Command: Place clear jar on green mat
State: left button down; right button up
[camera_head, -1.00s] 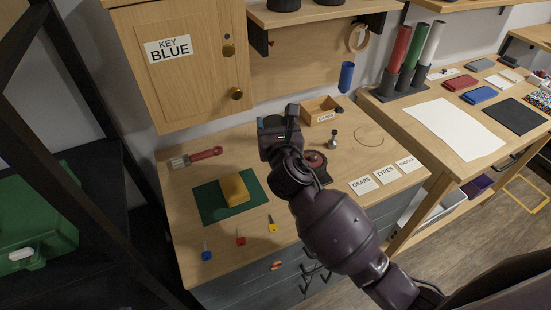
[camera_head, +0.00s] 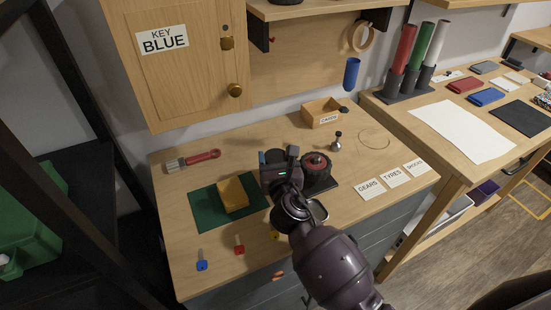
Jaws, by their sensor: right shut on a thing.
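The green mat (camera_head: 206,213) lies on the left part of the wooden bench, with a yellow block (camera_head: 231,194) on it. My right gripper (camera_head: 278,165) is over the bench, just right of the mat's right edge. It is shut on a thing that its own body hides. I cannot make out the clear jar; a thin oval rim (camera_head: 319,210) shows beside my right wrist, but I cannot tell what it belongs to. My left gripper is not in view.
A crawler with black tyres (camera_head: 317,168) stands right of my gripper. Blue (camera_head: 202,266) and red (camera_head: 239,249) keys lie before the mat, a red-handled brush (camera_head: 195,160) behind it. A wooden box (camera_head: 321,112) stands at the back. The cupboard (camera_head: 176,60) overhangs the rear.

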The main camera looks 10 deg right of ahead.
jog(key=shift+r, duration=0.1)
jog(key=shift+f, duration=0.2)
jog(key=o, duration=0.8)
jog(key=shift+c, duration=0.2)
